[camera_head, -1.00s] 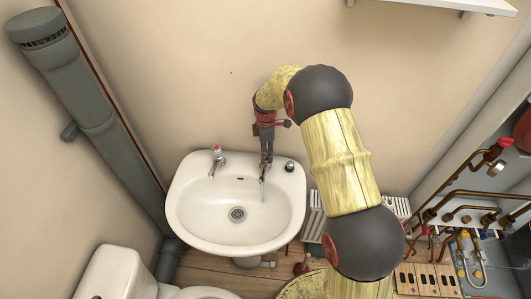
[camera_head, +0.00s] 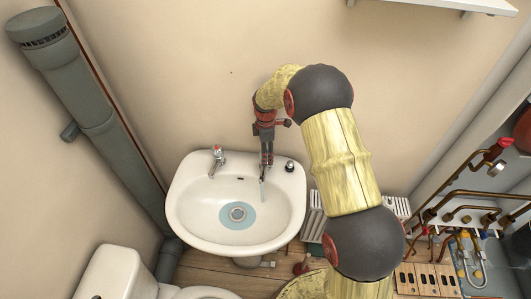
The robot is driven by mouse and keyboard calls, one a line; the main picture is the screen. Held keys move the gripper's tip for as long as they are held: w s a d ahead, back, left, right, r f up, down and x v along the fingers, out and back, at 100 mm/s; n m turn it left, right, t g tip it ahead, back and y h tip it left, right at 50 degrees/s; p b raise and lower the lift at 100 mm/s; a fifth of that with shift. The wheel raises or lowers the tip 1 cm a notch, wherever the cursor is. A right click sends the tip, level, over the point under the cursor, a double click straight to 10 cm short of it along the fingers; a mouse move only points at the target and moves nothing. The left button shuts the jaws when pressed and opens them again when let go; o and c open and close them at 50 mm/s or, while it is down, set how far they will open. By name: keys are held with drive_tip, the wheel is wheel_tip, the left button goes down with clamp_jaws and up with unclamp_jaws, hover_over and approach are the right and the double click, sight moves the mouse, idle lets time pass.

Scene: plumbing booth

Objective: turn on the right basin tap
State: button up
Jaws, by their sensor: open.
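The white basin (camera_head: 190,222) is fixed to the wall, with a drain (camera_head: 237,212) in its bowl. The left basin tap (camera_head: 217,156) stands on the rim and has a red mark on top. My gripper (camera_head: 267,164) points down over the right basin tap and hides most of it, including its handle. Only the spout of the right basin tap (camera_head: 263,180) shows, with a thin stream below it. Pale blue water (camera_head: 225,217) lies around the drain. My gripper is open; whether its fingers touch the tap cannot be told.
A small dark-topped round item (camera_head: 290,166) sits on the basin rim to the right. A grey soil pipe (camera_head: 95,110) stands at left, a toilet (camera_head: 120,270) lower left. Copper pipes (camera_head: 470,195) with a red valve are at right.

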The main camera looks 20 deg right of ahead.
wheel_tip(320, 180, up, 12)
idle(0.4)
drive_tip(key=shift+f, duration=0.1)
idle(0.4)
drive_tip(key=s+r+m+t, duration=0.2)
drive_tip(key=s+r+m, duration=0.3)
drive_tip(key=s, duration=0.7)
drive_tip(key=s+r+m+t+b, duration=0.1)
drive_tip(key=s+r+m, duration=0.5)
drive_tip(key=s, duration=0.6)
drive_tip(key=s+r+m+t+b, duration=0.1)
drive_tip(key=s+r+m, duration=0.4)
drive_tip(key=s, duration=0.7)
drive_tip(key=shift+s+r+m+t, duration=0.3)
drive_tip(key=shift+r+t, duration=0.5)
drive_tip(key=shift+r, duration=0.3)
